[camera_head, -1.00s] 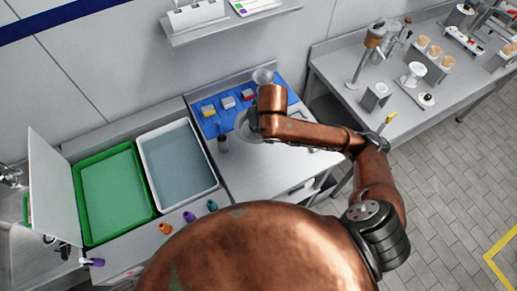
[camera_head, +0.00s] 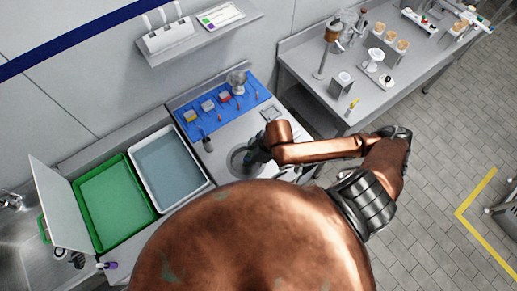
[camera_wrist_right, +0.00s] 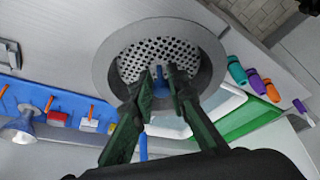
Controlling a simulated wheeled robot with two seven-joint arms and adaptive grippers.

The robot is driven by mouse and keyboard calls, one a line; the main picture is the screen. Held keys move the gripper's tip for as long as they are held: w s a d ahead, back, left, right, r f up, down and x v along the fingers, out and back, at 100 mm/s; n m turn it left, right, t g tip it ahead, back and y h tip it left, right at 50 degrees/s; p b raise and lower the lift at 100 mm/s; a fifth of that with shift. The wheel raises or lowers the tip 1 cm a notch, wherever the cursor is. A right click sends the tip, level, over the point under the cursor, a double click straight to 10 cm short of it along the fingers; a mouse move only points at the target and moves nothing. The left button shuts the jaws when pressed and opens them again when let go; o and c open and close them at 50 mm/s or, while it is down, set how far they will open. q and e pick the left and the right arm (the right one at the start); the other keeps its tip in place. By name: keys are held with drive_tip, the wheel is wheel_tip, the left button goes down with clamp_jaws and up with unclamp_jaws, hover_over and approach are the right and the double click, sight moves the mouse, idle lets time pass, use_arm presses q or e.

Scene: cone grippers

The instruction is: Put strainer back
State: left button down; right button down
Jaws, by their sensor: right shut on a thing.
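The strainer is a round grey dish with a perforated centre and a wide plain rim. It fills the upper middle of the right wrist view (camera_wrist_right: 104,65), and part of it shows at the counter in the head view (camera_head: 238,163). My right gripper (camera_wrist_right: 163,84) is over the strainer's centre, its two dark green fingers shut on the small blue knob (camera_wrist_right: 163,72). In the head view my right gripper (camera_head: 256,153) hides much of the strainer. I cannot tell whether the strainer touches the counter. My left gripper is not in view.
A blue mat (camera_head: 238,104) with small blocks and a funnel (camera_head: 237,80) lies behind. A white water-filled tray (camera_head: 141,166) and green tray (camera_head: 127,222) stand left. A purple bottle (camera_head: 106,265) is at lower left. A second table (camera_head: 300,62) stands right.

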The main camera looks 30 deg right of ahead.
drive_tip(key=w+d+f, duration=0.2)
drive_tip(key=w+d+f+p, duration=0.1)
drive_tip(key=w+d+f, duration=0.1)
drive_tip(key=d+f, duration=0.1)
drive_tip(key=w+d+f, duration=0.2)
drive_tip(key=d, duration=0.1)
drive_tip(key=shift+w+d+f+p, duration=0.15)
drive_tip(key=shift+w+f+p, duration=0.15)
drive_tip(key=shift+w+p, duration=0.1)
drive_tip(key=shift+w+d+f, duration=0.25)
drive_tip(key=shift+d+f, duration=0.05)
drive_tip(key=shift+f, duration=0.2)
wheel_tip(320, 180, down, 3)
drive_tip(key=shift+w+d+f, duration=0.1)
drive_tip(key=shift+f, duration=0.1)
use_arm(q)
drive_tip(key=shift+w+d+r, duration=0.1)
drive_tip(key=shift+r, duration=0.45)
use_arm(e)
drive_tip(key=c, duration=2.3)
unclamp_jaws()
drive_tip(key=shift+f, duration=0.1)
drive_tip(key=shift+c, duration=0.2)
drive_tip(key=o, duration=0.5)
drive_tip(key=shift+c, duration=0.2)
